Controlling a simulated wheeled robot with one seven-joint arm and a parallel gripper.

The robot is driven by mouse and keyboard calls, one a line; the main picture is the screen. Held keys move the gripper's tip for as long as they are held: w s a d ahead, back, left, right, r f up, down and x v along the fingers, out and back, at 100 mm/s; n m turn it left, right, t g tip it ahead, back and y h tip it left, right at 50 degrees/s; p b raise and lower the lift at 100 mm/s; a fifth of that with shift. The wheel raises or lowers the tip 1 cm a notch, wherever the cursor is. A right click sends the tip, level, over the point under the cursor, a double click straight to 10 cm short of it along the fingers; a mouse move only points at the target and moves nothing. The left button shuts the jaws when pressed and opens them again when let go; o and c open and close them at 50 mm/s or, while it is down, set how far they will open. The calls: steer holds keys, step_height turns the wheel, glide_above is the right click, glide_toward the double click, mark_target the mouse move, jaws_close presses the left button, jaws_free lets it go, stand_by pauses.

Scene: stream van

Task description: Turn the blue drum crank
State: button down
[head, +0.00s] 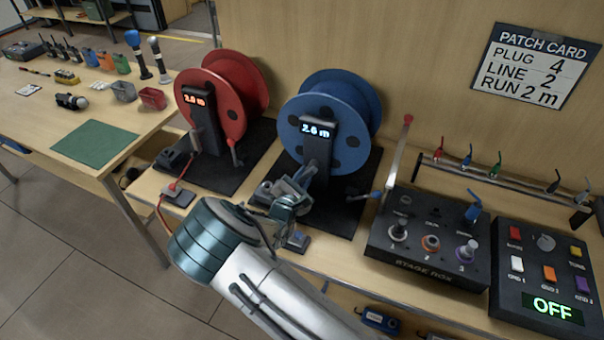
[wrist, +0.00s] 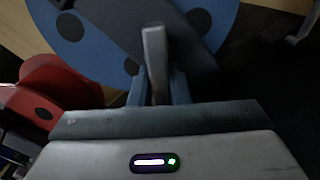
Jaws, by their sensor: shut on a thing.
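The blue drum (head: 354,108) stands upright on a dark mat, with a post in front whose display (head: 317,129) appears to read 2.6 m. My gripper (head: 305,177) is low in front of this drum. In the wrist view its jaws (wrist: 157,88) are shut around an upright grey handle (wrist: 154,50), which looks like the blue drum's crank. The drum's blue face (wrist: 90,30) fills the area behind the handle. In the head view my gripper hides most of the crank.
The red drum (head: 222,100) stands left of the blue one, with a display of about 2.0 m. The stage box (head: 430,240) and a switch panel reading OFF (head: 545,280) are on the right. The patch card (head: 535,65) reads plug 4, line 2, run 2 m.

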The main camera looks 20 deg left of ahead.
steer(key=n, duration=0.3)
steer(key=shift+d+f+n+p, duration=0.1)
steer(key=shift+d+n+p, duration=0.2)
steer(key=shift+n+p, duration=0.1)
steer(key=shift+s+d+n+p, duration=0.1)
steer(key=shift+d+n+p, duration=0.1)
steer(key=shift+n+p, duration=0.8)
steer(key=shift+d+n+p, duration=0.15)
steer(key=shift+n+p, duration=0.55)
steer(key=shift+n, duration=0.1)
steer(key=shift+f, duration=0.1)
steer(key=c, duration=1.4)
jaws_free()
steer(key=shift+o, duration=0.2)
